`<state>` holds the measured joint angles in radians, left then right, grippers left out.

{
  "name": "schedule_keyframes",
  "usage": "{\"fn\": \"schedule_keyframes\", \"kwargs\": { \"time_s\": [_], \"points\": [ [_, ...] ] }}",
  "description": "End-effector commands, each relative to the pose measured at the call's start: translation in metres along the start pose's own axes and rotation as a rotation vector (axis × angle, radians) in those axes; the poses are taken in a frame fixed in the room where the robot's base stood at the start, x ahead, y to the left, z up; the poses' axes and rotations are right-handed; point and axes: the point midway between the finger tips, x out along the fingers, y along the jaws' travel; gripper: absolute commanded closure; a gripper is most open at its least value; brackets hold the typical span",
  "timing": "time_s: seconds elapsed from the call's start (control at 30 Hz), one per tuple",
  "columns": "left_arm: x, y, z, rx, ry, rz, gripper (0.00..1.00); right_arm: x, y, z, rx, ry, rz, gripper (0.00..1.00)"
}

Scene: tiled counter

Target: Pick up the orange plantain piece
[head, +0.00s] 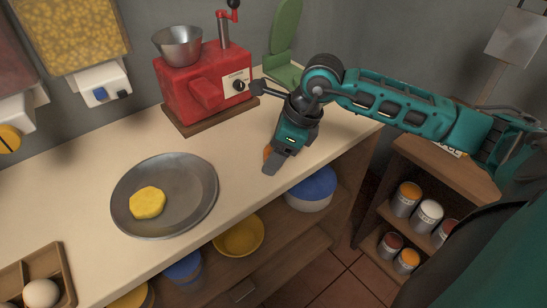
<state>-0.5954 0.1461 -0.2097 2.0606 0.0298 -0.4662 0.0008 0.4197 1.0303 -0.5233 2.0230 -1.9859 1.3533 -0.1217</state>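A small bit of orange (267,152), likely the orange plantain piece, shows at the left side of my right gripper (272,164). The rest of it is hidden behind the gripper. My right gripper points down low over the counter near its front edge. Only one finger shows clearly, so I cannot tell whether it is open or shut on the orange piece. My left gripper is not in view.
A grey metal plate (180,222) with a yellow piece (147,203) lies on the counter left of the gripper. A red grinder (192,90) stands behind, beside a green stand (285,40). An egg tray (64,272) is at front left. Counter between plate and gripper is clear.

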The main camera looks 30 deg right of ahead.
Motion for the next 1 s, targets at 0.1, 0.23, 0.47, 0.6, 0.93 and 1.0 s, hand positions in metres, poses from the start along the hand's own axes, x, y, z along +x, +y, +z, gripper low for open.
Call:
{"fn": "schedule_keyframes", "kwargs": {
  "time_s": [0.1,0.23,0.47,0.6,0.93,1.0],
  "points": [
    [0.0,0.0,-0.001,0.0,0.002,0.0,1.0,0.0,0.0,0.0,0.0,0.0,0.0,0.5],
    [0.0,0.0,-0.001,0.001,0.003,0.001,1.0,0.0,0.0,0.0,0.0,0.0,0.0,0.62],
    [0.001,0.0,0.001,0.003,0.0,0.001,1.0,-0.001,0.0,0.0,0.0,0.0,0.0,0.84],
    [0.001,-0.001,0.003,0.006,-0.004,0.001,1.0,-0.001,0.0,0.0,0.0,-0.001,0.0,0.84],
    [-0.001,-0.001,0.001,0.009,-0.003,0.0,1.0,-0.017,-0.001,0.008,-0.002,-0.004,-0.002,0.84],
    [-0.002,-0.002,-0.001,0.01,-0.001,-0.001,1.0,-0.028,-0.001,0.012,-0.002,-0.003,-0.004,0.84]
  ]
}}
